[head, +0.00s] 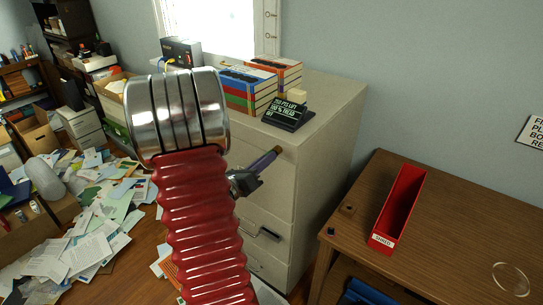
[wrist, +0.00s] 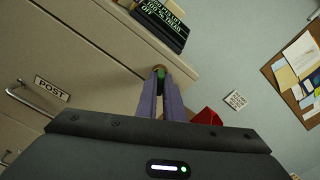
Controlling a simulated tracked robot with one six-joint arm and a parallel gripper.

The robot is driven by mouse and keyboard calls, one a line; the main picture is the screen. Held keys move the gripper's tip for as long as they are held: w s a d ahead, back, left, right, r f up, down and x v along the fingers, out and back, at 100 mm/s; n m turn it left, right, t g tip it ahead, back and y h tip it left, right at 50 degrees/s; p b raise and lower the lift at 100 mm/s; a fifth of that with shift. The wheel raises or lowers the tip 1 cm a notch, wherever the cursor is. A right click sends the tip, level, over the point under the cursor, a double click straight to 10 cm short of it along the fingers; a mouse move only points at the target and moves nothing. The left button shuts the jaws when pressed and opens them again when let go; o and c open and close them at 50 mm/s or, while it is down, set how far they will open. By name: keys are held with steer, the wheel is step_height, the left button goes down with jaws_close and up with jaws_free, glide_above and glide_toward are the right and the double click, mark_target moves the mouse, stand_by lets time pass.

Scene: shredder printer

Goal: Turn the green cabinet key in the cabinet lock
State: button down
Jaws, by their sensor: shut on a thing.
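The beige filing cabinet (head: 325,135) stands in the middle of the head view. My gripper (head: 272,155) has purple fingers and reaches the cabinet's upper front, close below its top edge. In the wrist view, my gripper (wrist: 160,82) is shut on the green cabinet key (wrist: 161,73), of which only a small green part shows between the fingertips. The brass-coloured cabinet lock (head: 278,149) is right at the fingertips. The key's shaft is hidden, so I cannot tell how far it is in the lock or how far it is turned.
Books (head: 248,90) and a black sign (head: 290,117) stand on the cabinet. Drawer handles (head: 262,232) stick out below my gripper. A brown desk (head: 460,225) with a red tray (head: 398,210) is at right. Papers (head: 90,215) litter the left side.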

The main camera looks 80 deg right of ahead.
steer(key=shift+f, duration=0.15)
steer(key=m, duration=0.2)
steer(key=shift+m, duration=0.4)
steer(key=c, duration=1.5)
jaws_free()
steer(key=shift+v, duration=3)
